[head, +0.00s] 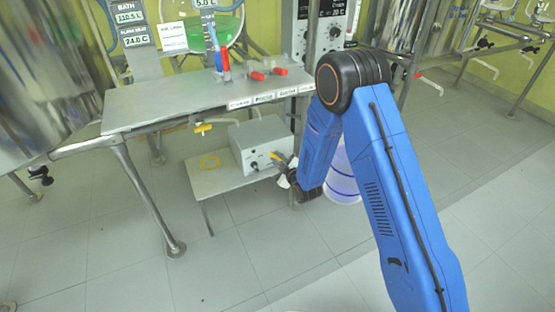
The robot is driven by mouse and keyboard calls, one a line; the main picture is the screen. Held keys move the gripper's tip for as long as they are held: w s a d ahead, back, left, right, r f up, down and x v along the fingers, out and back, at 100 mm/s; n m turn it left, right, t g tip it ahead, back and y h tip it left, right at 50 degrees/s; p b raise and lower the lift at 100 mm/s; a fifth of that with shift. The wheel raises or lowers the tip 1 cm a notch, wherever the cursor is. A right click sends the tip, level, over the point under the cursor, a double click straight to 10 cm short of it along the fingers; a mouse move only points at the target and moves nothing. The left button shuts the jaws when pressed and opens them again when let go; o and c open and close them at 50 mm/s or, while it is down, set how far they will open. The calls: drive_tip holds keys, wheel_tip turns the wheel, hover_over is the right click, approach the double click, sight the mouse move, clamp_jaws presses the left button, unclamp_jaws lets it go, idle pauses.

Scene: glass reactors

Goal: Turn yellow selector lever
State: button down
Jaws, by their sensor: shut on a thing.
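A white control box (252,143) stands on a low table beneath the steel bench. A small yellow lever (275,156) shows at the right of the box front, tilted. My gripper (281,163) reaches it from the right and is shut on it. The fingertips are small and dark here, and my wrist hides part of the right end of the box. Another yellow handle (203,128) sits under the bench edge, away from my gripper.
The steel bench (150,105) overhangs the low table (205,180); red handles (257,76) stand on top. A bluish-white drum (342,180) stands behind my arm. The tiled floor in front is clear.

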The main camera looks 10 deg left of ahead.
drive_tip(key=c, duration=1.6)
unclamp_jaws()
drive_tip(key=shift+c, duration=0.2)
drive_tip(key=shift+s, duration=0.1)
drive_tip(key=v, duration=1.7)
drive_tip(key=shift+s, duration=0.15)
drive_tip(key=shift+d+r, duration=0.15)
drive_tip(key=shift+r, duration=0.05)
